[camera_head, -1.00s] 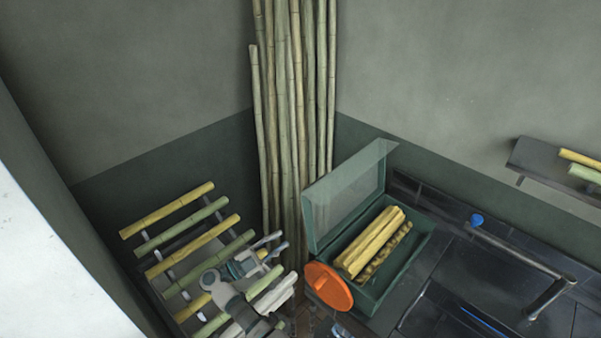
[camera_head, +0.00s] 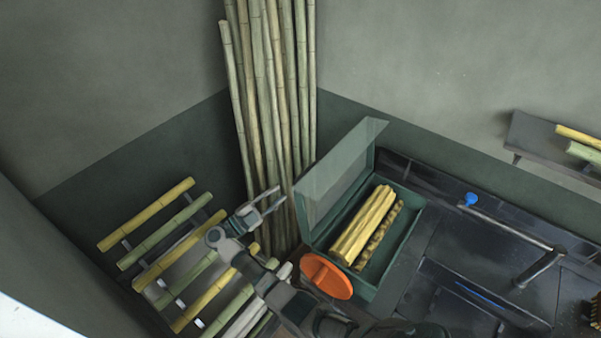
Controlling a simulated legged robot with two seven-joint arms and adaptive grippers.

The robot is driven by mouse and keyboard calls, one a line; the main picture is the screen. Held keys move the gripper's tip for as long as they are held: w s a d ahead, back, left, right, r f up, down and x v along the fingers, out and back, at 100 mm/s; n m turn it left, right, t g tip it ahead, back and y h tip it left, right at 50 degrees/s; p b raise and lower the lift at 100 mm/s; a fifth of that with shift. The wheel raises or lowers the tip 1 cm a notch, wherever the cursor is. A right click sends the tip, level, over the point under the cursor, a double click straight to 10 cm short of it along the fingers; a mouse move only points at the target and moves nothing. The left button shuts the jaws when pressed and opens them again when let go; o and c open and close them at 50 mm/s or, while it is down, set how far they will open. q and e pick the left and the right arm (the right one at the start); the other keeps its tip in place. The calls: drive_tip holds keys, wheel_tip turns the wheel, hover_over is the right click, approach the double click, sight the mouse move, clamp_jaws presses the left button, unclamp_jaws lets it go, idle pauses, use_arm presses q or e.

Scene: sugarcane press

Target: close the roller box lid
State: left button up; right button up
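The roller box (camera_head: 402,257) is a green open box on the dark machine top, right of centre. Its translucent green lid (camera_head: 335,182) stands raised along the box's left side. Inside lie a yellow fluted roller (camera_head: 364,225) and a thinner, knobbly brownish-yellow piece (camera_head: 380,237) beside it. My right gripper (camera_head: 280,194) is left of the lid, apart from it in the picture, with its two fingers spread and nothing between them. Its arm reaches up from the bottom, passing left of and below the box. My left gripper is not in view.
An orange disc (camera_head: 327,276) is at the box's near left corner, close to my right forearm. A rack of yellow and green cane pieces (camera_head: 147,214) is at left. Tall canes (camera_head: 268,90) lean in the corner behind the gripper. A dark handle bar (camera_head: 540,267) is at right.

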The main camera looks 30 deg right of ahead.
sight(302, 174)
drive_tip(key=p+x, duration=0.2)
drive_tip(key=x, duration=0.8)
drive_tip(key=shift+d, duration=0.1)
clamp_jaws()
